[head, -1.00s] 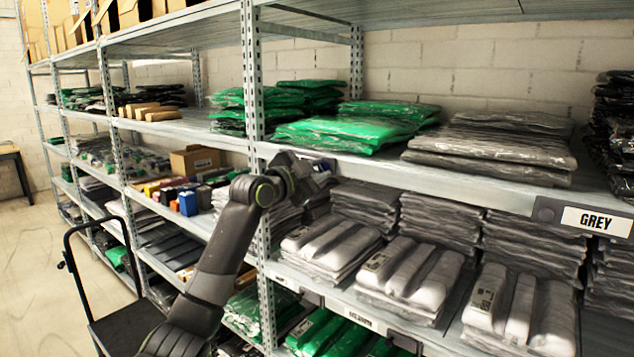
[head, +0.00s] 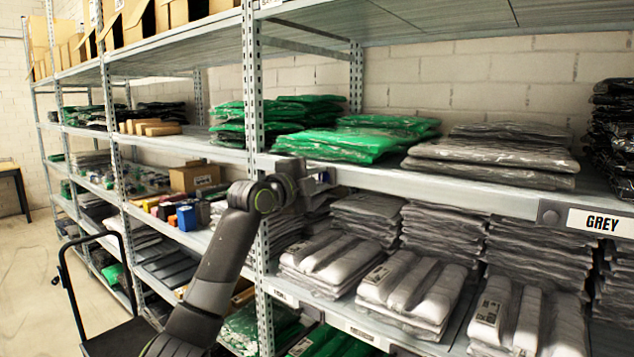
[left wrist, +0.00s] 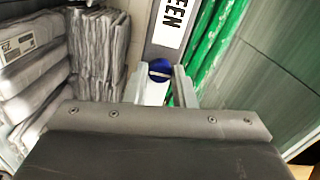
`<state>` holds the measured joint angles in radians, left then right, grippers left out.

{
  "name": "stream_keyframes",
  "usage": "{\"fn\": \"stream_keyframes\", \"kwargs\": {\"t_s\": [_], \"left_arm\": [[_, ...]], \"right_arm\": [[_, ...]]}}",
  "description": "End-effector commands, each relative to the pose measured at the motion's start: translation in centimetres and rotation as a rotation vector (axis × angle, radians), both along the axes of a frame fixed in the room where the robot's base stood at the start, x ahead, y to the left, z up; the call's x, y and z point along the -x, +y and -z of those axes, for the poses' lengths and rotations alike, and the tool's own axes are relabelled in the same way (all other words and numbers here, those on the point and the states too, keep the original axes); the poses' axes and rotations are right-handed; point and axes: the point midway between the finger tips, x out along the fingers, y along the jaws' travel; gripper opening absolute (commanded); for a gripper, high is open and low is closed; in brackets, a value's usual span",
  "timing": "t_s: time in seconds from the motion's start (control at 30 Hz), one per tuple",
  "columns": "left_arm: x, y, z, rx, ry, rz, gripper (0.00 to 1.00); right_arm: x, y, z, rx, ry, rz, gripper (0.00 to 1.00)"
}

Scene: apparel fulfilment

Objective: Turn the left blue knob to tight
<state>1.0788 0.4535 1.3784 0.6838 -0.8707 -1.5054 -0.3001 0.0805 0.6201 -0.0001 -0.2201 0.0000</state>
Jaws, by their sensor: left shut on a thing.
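The blue knob (left wrist: 160,70) is on the dark holder of a shelf label, below the white label reading "...EEN" (left wrist: 173,22) in the left wrist view. My left gripper (left wrist: 159,85) has its two pale fingers on either side of the knob and is shut on it. In the head view my left gripper (head: 318,180) is at the front edge of the shelf, beside the upright post. The knob and its label are hidden there behind my gripper and wrist. My right gripper is not in view.
The shelf above my gripper holds green bagged garments (head: 345,143) and grey ones (head: 492,157). Stacks of grey and white packs (head: 410,290) fill the shelf below. A perforated post (head: 254,90) stands close to my wrist. A GREY label (head: 600,223) is at right.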

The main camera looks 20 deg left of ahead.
Motion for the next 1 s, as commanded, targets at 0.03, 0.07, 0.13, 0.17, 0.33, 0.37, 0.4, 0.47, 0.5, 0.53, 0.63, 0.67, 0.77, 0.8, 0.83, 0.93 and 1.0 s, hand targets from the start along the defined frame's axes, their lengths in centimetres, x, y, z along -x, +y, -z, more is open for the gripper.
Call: {"fn": "stream_keyframes", "kwargs": {"t_s": [0.03, 0.07, 0.13, 0.17, 0.33, 0.37, 0.4, 0.47, 0.5, 0.53, 0.63, 0.67, 0.77, 0.8, 0.83, 0.93, 1.0], "left_arm": [[-0.01, 0.00, 0.08, -0.006, 0.000, 0.000, 0.00], [-0.01, 0.00, 0.07, -0.009, -0.001, 0.000, 0.00], [-0.01, 0.00, 0.07, -0.013, -0.003, 0.000, 0.00], [-0.01, 0.00, 0.07, -0.014, -0.003, 0.000, 0.00], [-0.02, 0.01, 0.07, -0.015, -0.003, 0.000, 0.00], [-0.02, 0.01, 0.08, -0.015, -0.003, 0.000, 0.00], [-0.02, 0.01, 0.07, -0.015, -0.003, 0.000, 0.00], [-0.02, 0.02, 0.09, -0.015, -0.003, -0.001, 0.00], [-0.02, 0.02, 0.09, -0.014, -0.003, -0.001, 0.26], [-0.02, 0.02, 0.09, -0.014, -0.003, -0.001, 0.30], [-0.01, 0.03, 0.08, -0.014, -0.003, -0.001, 0.43], [-0.01, 0.03, 0.08, -0.014, -0.003, -0.001, 0.45], [-0.01, 0.02, 0.05, -0.013, -0.004, 0.000, 0.45], [-0.01, 0.02, 0.05, -0.013, -0.004, 0.000, 0.45], [-0.01, 0.02, 0.05, -0.013, -0.004, 0.000, 0.45], [0.03, 0.03, 0.05, -0.013, -0.004, 0.000, 0.45], [0.21, 0.13, 0.10, -0.014, -0.004, -0.001, 0.45]], "right_arm": [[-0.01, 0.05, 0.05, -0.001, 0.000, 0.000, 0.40], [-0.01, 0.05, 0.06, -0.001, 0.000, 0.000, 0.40], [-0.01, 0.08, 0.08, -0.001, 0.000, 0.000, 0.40], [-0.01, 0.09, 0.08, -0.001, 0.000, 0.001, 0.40], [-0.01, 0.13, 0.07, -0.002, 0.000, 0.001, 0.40], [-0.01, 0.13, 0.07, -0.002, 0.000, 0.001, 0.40], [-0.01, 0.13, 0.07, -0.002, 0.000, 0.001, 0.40], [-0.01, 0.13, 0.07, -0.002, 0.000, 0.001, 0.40], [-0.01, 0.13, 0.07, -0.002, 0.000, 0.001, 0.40], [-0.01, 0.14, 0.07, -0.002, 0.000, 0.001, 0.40], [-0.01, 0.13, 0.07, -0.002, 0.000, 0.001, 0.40], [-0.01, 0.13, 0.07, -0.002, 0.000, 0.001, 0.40], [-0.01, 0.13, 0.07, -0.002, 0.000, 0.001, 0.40], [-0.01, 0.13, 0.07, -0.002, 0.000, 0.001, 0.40], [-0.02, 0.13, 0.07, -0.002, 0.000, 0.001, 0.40], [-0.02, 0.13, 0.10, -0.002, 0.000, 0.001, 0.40], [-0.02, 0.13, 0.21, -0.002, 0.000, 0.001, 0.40]]}}
